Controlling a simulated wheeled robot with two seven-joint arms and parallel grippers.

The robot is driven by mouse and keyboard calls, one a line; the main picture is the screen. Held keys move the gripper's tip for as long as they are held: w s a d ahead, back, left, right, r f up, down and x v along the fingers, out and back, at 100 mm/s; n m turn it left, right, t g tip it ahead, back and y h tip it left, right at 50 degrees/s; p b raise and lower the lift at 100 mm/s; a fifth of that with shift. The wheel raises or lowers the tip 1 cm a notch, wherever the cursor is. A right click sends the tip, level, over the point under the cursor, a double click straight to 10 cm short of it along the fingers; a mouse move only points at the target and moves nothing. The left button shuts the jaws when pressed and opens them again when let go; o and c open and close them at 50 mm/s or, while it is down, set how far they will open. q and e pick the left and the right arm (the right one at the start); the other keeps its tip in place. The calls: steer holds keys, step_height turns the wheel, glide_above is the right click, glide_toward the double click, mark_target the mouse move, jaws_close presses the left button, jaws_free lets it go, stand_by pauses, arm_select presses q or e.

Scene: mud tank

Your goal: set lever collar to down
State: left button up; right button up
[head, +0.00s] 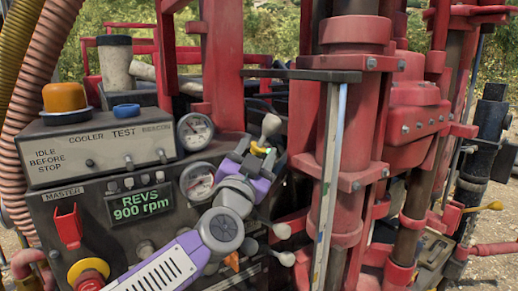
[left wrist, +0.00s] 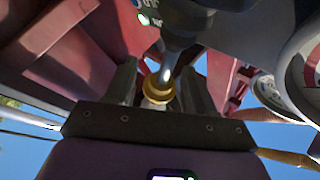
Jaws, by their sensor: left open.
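My left gripper (head: 257,151), purple and grey, reaches up over the right end of the control panel. It is open around a lever with a pale knob (head: 271,125). A yellow collar (head: 259,149) on this lever shows between the fingers. In the left wrist view the brass-yellow collar (left wrist: 157,84) circles a bright metal shaft (left wrist: 166,66) and lies between the two dark fingers (left wrist: 160,88), with a gap visible beside it. Whether either finger touches it I cannot tell. My right gripper is out of view.
The control panel carries an orange beacon (head: 65,98), a red stop button (head: 88,273), gauges (head: 195,131) and a green "REVS 900 rpm" display (head: 148,203). Other pale-knobbed levers (head: 282,231) stand below my gripper. A red mast (head: 352,130) rises close on the right.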

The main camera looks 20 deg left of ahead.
mark_target(255, 154)
arm_select(q)
steer(key=v, duration=0.5)
steer(key=shift+s+f+b, duration=0.2)
steer(key=shift+s+b, duration=0.1)
steer(key=shift+b, duration=0.1)
